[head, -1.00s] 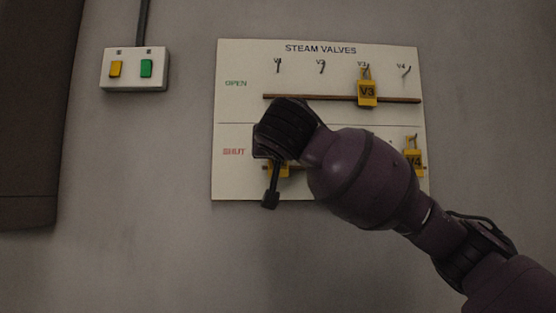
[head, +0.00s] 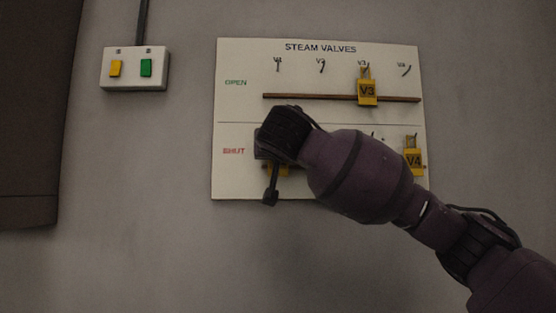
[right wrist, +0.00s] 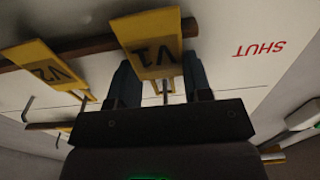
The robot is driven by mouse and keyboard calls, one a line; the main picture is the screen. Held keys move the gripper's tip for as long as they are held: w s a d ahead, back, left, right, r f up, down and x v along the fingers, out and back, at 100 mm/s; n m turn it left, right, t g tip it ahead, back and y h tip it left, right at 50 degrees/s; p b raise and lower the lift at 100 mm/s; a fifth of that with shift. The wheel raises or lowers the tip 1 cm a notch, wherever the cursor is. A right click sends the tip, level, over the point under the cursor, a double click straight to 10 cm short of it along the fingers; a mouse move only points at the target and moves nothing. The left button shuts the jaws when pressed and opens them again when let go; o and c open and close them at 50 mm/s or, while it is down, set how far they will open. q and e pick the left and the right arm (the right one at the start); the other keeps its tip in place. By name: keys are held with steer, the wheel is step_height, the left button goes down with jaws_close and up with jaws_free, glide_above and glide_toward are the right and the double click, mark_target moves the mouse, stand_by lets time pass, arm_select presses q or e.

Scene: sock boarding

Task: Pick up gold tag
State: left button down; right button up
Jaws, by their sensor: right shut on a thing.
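The gold tag V1 (right wrist: 148,42) stands between the two fingers of my right gripper (right wrist: 160,80) in the right wrist view, where its lettering appears upside down. The gripper is shut on it, in front of the SHUT row at the board's left. In the head view, my right wrist and gripper (head: 283,140) cover most of this area, with only a little yellow showing below. Gold tag V2 (right wrist: 42,68) hangs beside V1, apart from the fingers. My left gripper is not in view.
The STEAM VALVES board (head: 240,105) is on the grey wall. Gold tag V3 (head: 367,91) hangs in the OPEN row, over a wooden rail (head: 320,98). Gold tag V4 (head: 413,160) hangs in the SHUT row. A switch box (head: 133,82) is at upper left. The V1, V2 and V4 OPEN hooks are bare.

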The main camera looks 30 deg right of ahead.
steer(key=s+a+r, duration=0.2)
steer(key=s, duration=0.2)
steer(key=s+a+r, duration=0.2)
steer(key=s+r, duration=0.1)
steer(key=s, duration=0.1)
steer(key=s+a+r, duration=0.2)
steer(key=s+r, duration=0.1)
steer(key=s, duration=0.1)
steer(key=shift+s+a, duration=0.1)
steer(key=shift+s, duration=0.25)
stand_by(0.4)
